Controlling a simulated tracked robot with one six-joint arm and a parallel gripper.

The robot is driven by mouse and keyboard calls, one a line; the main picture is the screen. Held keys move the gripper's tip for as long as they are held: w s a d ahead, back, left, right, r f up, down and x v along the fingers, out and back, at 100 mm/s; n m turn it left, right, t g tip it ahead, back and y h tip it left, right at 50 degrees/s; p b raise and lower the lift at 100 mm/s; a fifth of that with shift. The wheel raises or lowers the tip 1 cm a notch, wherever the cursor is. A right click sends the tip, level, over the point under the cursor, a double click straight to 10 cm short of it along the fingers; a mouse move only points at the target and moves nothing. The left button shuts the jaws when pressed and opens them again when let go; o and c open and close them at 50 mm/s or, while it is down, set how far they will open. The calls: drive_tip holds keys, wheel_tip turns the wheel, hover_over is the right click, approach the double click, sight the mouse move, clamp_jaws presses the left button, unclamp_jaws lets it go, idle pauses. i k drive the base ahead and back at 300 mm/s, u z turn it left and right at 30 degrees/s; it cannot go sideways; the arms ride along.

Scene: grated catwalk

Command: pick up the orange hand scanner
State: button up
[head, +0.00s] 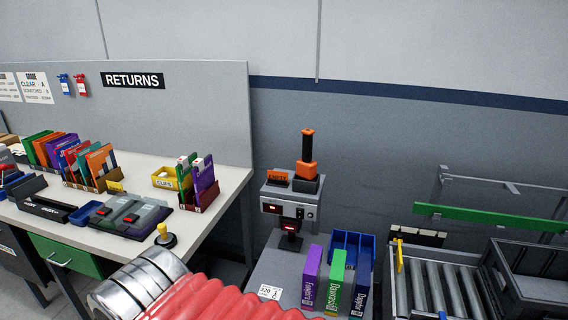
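The orange hand scanner (307,168) stands upright in a dark cradle on top of a grey machine (288,201) near the middle of the head view. It has an orange body and a black handle with an orange tip pointing up. Nothing touches it except the cradle, which hides its lower end. Red ribbed bellows and silver rings, apparently part of my arm, fill the lower left front. My gripper is not in view.
Purple, green and blue boxes (334,280) stand in front of the machine. A returns desk (216,168) with folders, a keypad and a yellow tray is on the left. A roller conveyor (440,290) and dark crate (530,290) are on the right. A wall closes the back.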

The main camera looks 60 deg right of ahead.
sight(306, 168)
drive_tip(key=u, duration=1)
drive_tip(key=k, duration=1.1)
drive_tip(key=z, duration=0.9)
drive_tip(key=i, duration=1.15)
drive_tip(key=z, duration=0.05)
